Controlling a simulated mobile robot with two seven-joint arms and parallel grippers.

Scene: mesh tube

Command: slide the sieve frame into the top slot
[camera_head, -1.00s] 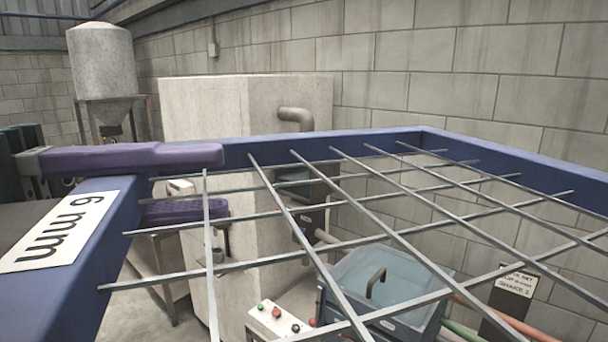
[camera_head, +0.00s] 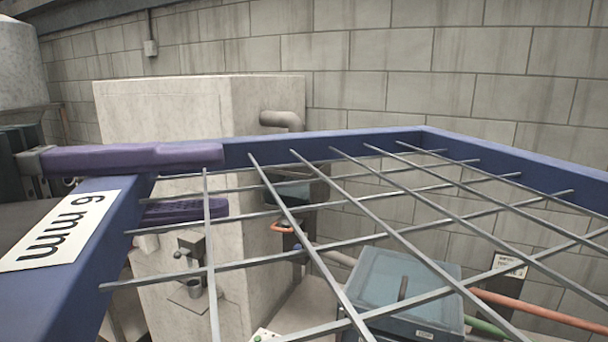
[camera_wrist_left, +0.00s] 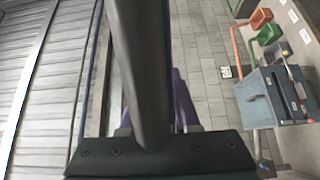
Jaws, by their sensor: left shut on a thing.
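The sieve frame (camera_head: 45,270) is a blue frame with a steel wire mesh and a white "6 mm" label. It fills the lower part of the head view, and its right and near parts run out of the picture. My left gripper (camera_head: 224,182) has purple fingers, one above and one below the frame's left far corner, and is shut on it. In the left wrist view a purple finger (camera_wrist_left: 183,105) shows partly behind a dark bar. A blue-grey box machine (camera_head: 400,290) stands beyond and below the mesh. I cannot make out the top slot. My right gripper is not in view.
A large pale cabinet (camera_head: 165,115) with a grey elbow pipe (camera_head: 283,119) stands behind the frame. A block wall (camera_head: 420,80) closes the back. Orange (camera_head: 540,317) and green pipes run right of the blue-grey box. A grey tank (camera_head: 20,65) stands at far left.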

